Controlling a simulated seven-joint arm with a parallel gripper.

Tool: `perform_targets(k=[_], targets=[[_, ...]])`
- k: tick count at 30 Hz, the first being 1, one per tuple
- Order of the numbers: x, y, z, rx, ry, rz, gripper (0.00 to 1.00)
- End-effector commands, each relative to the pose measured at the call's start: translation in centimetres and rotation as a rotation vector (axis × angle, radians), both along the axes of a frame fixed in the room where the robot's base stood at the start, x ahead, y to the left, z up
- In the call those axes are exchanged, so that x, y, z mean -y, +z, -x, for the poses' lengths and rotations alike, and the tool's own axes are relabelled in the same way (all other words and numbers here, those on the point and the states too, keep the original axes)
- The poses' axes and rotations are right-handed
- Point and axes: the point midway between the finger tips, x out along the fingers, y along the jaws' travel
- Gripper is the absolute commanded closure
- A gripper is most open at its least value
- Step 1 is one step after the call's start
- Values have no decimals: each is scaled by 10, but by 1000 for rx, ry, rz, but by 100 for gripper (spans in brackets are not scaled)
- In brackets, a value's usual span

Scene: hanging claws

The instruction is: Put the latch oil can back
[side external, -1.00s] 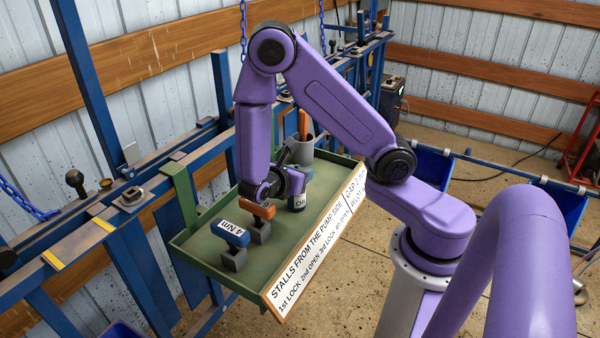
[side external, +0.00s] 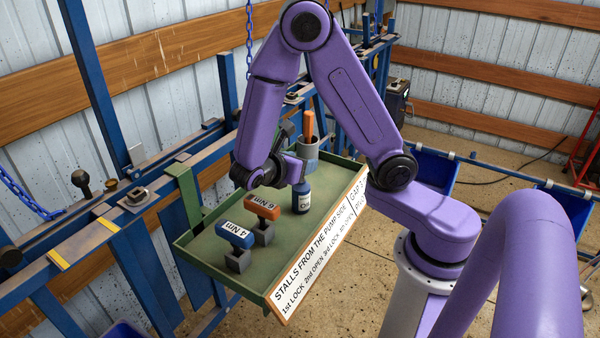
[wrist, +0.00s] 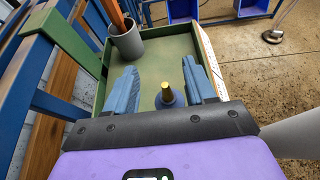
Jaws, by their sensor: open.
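The oil can (side external: 302,198), a small dark blue bottle with a white label, stands upright on the green tray (side external: 210,262). Its yellow tip and dark top (wrist: 167,96) show between my two fingers in the wrist view. My gripper (side external: 296,168) is open just above the can, with nothing held. In the wrist view my gripper (wrist: 160,68) shows its blue-grey fingers spread apart on either side of the can's top. In the side view the arm's end partly hides the fingers.
Blue "4 Nm" (side external: 235,235) and orange "6 Nm" (side external: 263,208) handled tools stand in grey blocks left of the can. A grey cup (side external: 309,152) with an orange-handled item stands at the tray's far end. A lettered sign (side external: 320,248) lines the front edge. Blue rails flank the tray.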

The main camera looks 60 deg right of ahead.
Motion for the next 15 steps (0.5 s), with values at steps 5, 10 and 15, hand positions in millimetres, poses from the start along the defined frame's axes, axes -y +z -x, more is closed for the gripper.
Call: perform_targets(k=[5,10,15], targets=[[0,19,0,2,0,-2,45],[0,27,1,1,-2,-3,45],[-6,27,12,48,-23,-89,45]])
